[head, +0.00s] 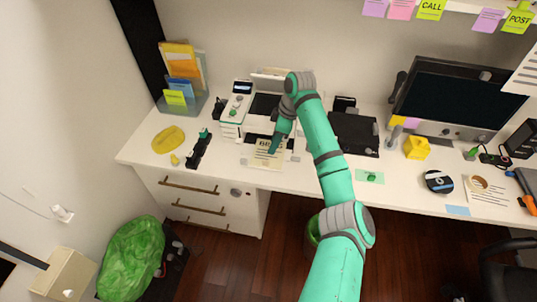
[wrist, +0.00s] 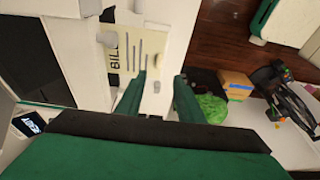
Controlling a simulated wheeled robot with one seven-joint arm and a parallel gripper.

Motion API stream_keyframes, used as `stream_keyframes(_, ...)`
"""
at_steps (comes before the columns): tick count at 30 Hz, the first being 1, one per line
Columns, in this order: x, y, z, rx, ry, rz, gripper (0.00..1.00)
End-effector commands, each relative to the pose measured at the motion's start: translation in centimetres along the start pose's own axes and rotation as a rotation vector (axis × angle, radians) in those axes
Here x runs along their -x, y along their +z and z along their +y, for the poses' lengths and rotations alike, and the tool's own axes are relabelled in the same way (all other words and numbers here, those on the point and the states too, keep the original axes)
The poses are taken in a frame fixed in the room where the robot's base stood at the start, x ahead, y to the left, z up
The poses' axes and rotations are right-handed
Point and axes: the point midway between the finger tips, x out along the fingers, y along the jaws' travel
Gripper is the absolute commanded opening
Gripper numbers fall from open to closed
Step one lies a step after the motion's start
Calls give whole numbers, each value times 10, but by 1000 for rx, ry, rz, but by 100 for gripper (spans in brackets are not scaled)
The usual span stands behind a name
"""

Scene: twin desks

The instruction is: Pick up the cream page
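The cream page (head: 265,157), with dark "BILL" lettering and printed lines, lies near the front edge of the desk in front of the printer. It also shows in the wrist view (wrist: 127,50), just beyond the left fingertip. My gripper (head: 275,145) is over the page in the head view and covers part of it. In the wrist view my gripper (wrist: 158,80) has its two green fingers apart, with nothing held between them. I cannot tell whether a fingertip touches the page.
The white printer (head: 236,108) stands behind the page. A black stapler-like object (head: 198,150) and a yellow item (head: 168,139) lie to the left. A black flat box (head: 353,133) and a green note (head: 370,177) are to the right. Drawers (head: 190,197) are below the desk edge.

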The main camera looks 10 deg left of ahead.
Motion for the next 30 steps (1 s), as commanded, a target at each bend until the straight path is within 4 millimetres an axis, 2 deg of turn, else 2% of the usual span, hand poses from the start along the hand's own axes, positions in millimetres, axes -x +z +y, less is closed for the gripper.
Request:
stream_keyframes(6, -32, 0, -1, -2, -2, 1, 34)
stream_keyframes(14, -57, -1, 0, -2, -1, 1, 34)
stream_keyframes(21, -90, -2, 2, -2, -1, 2, 34)
stream_keyframes(25, -100, -2, 2, -2, 0, 2, 34)
stream_keyframes(30, -103, -2, 2, -2, 1, 3, 34)
